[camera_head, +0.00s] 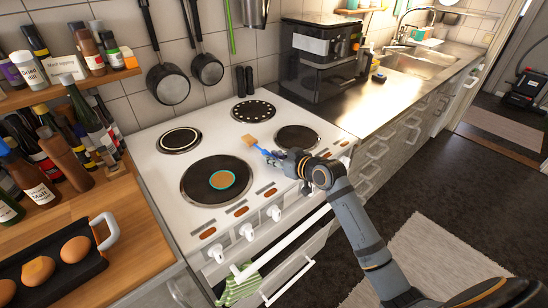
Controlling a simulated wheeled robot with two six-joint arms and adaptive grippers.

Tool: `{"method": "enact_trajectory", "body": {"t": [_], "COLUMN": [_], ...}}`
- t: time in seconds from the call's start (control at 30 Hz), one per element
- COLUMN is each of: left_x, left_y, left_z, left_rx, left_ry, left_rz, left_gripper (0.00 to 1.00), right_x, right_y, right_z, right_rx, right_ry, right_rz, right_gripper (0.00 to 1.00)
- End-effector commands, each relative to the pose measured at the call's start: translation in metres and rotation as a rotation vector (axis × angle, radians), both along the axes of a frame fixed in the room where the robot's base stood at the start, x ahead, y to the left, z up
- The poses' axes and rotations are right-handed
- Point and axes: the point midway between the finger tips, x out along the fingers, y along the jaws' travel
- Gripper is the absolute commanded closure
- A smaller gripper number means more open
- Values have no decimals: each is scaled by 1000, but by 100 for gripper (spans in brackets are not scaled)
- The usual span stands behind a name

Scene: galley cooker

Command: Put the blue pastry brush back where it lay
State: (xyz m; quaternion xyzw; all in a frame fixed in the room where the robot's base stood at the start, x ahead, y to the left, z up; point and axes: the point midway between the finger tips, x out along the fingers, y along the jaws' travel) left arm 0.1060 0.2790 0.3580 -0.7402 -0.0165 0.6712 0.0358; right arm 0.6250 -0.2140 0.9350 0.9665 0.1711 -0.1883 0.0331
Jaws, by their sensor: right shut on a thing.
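The blue pastry brush (263,151) has a blue handle and a tan bristle head that points up and left. My right gripper (276,158) is shut on its handle. It holds the brush over the white cooker top (232,142), between the large front-left plate and the right plate. I cannot tell whether the bristles touch the cooker. My left gripper is not in view.
A brown disc with a teal rim (222,180) lies on the large front plate. A black tray (62,272) with eggs stands on the wooden counter at left. A black coffee machine (322,60) stands behind right. The metal counter (388,92) is mostly clear.

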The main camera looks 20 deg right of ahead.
Motion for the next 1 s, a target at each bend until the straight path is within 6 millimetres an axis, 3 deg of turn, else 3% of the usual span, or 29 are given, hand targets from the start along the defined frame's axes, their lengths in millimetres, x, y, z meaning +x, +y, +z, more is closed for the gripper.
{"method": "enact_trajectory", "body": {"t": [1.0], "left_x": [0], "left_y": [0], "left_z": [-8], "left_rx": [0], "left_ry": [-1], "left_rz": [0], "left_gripper": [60], "right_x": [0], "right_y": [0], "right_z": [-13], "right_rx": [0], "right_ry": [-1], "right_rz": [0], "right_gripper": [100]}}
